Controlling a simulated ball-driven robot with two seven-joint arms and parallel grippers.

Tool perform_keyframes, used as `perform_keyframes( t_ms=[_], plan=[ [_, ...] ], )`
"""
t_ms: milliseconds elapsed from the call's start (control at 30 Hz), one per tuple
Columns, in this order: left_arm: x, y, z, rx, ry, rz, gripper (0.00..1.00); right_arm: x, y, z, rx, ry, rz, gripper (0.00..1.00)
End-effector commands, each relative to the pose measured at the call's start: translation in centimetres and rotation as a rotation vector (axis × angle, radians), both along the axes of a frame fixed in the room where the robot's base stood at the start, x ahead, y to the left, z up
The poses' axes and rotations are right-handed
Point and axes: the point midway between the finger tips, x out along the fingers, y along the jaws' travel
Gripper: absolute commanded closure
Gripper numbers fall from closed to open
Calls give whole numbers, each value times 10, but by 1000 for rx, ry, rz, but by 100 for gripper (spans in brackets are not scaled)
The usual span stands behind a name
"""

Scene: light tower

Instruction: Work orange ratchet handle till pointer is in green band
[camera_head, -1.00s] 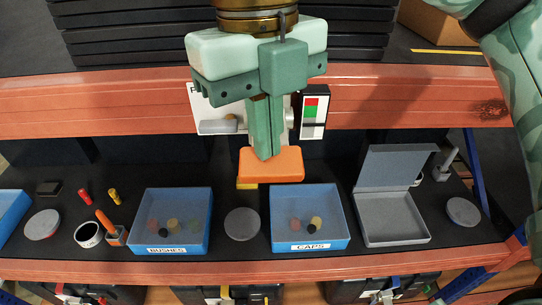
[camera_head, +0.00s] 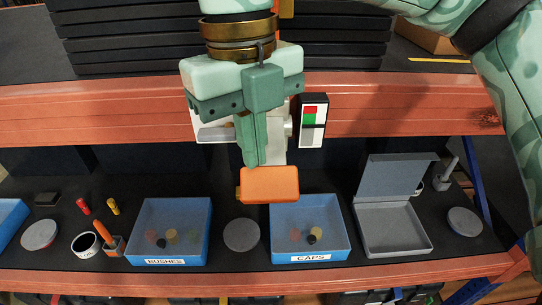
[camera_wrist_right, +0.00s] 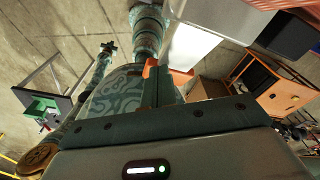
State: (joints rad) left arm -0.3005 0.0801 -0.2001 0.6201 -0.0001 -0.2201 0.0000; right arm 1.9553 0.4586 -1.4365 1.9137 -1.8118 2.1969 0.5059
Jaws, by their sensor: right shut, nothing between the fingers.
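The orange ratchet handle (camera_head: 270,185) hangs below the upper orange beam, in the middle of the head view. My right gripper (camera_head: 251,164) is shut and empty, pointing down. Its fingertips overlap the top left edge of the handle in the picture; I cannot tell whether they touch it. My gripper hides most of the ratchet body. My left gripper is not in view.
Below the handle stand a blue BUSHES bin (camera_head: 140,252), a blue CAPS bin (camera_head: 344,250) and an open grey case (camera_head: 430,238) on the dark shelf. A grey disc (camera_head: 241,235) lies between the bins. The orange beam (camera_head: 400,110) crosses behind my gripper.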

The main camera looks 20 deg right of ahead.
Motion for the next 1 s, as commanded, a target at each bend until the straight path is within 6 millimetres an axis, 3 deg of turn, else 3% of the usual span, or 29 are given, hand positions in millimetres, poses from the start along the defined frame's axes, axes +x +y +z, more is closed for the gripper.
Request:
perform_keyframes(
  t_ms=[167, 267, 700, 1000],
  plan=[
    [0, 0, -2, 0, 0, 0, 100, 3, 0, 3, 3, -9, -2, 100],
    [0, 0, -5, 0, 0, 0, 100, 4, 1, 15, 3, -12, -4, 100],
    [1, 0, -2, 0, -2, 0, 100, 10, 3, 120, 2, -9, -5, 100],
    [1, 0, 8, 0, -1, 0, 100, 12, 4, 160, 1, -3, -1, 100]
  ],
)
